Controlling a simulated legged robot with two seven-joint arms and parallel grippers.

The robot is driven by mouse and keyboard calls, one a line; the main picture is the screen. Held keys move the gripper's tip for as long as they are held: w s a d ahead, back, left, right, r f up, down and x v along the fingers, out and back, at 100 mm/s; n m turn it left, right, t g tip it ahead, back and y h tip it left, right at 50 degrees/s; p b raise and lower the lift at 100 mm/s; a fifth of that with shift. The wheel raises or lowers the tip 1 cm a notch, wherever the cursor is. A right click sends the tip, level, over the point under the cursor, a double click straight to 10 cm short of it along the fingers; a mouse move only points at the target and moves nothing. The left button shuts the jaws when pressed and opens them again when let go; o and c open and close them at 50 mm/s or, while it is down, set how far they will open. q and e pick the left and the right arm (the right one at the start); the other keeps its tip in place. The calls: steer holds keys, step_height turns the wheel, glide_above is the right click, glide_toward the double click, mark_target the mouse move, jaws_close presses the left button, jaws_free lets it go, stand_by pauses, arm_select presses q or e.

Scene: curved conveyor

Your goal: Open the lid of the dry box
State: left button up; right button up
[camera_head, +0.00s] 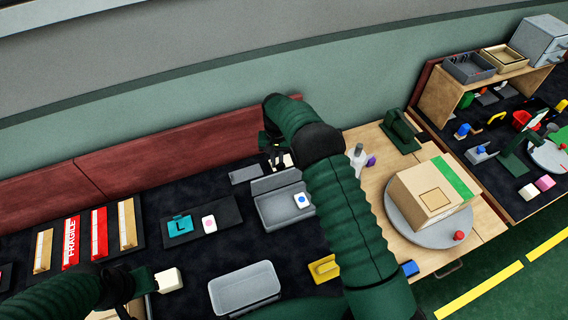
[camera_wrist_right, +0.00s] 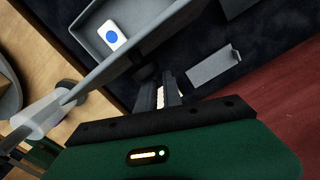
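The dry box appears to be the grey open-topped box (camera_head: 285,208) in the middle of the dark table. A grey panel that looks like its lid (camera_head: 275,182) stands raised along its far side. A white piece with a blue dot (camera_head: 301,200) lies inside; it also shows in the right wrist view (camera_wrist_right: 112,36). My right gripper (camera_head: 277,163) is just beyond the raised panel. Its dark fingers (camera_wrist_right: 162,88) show a small gap and no clear hold on the panel. My left gripper (camera_head: 128,288) is at the lower left, its fingers mostly hidden, near a cream block (camera_head: 168,280).
A grey tray (camera_head: 245,290) stands in front of the box. A flat grey plate (camera_head: 246,174) lies left of my right gripper. At right, a carton (camera_head: 420,200) sits on a round grey turntable (camera_head: 410,234). A dark red board (camera_head: 190,142) bounds the back.

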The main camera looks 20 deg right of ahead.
steer(key=o, duration=0.5)
steer(key=shift+a+r, duration=0.2)
steer(key=shift+a, duration=0.2)
steer(key=shift+c, duration=0.2)
steer(key=o, duration=0.4)
steer(key=shift+s+r, duration=0.15)
steer(key=shift+s, duration=0.05)
arm_select(q)
steer(key=shift+a+f+b, duration=0.3)
steer(key=shift+f+b, duration=0.15)
arm_select(e)
steer(key=r, duration=0.5)
steer(key=d+r, duration=0.1)
steer(key=r, duration=1)
steer(key=shift+w+d+r, duration=0.1)
steer(key=shift+d+r, duration=0.1)
steer(key=shift+r, duration=0.05)
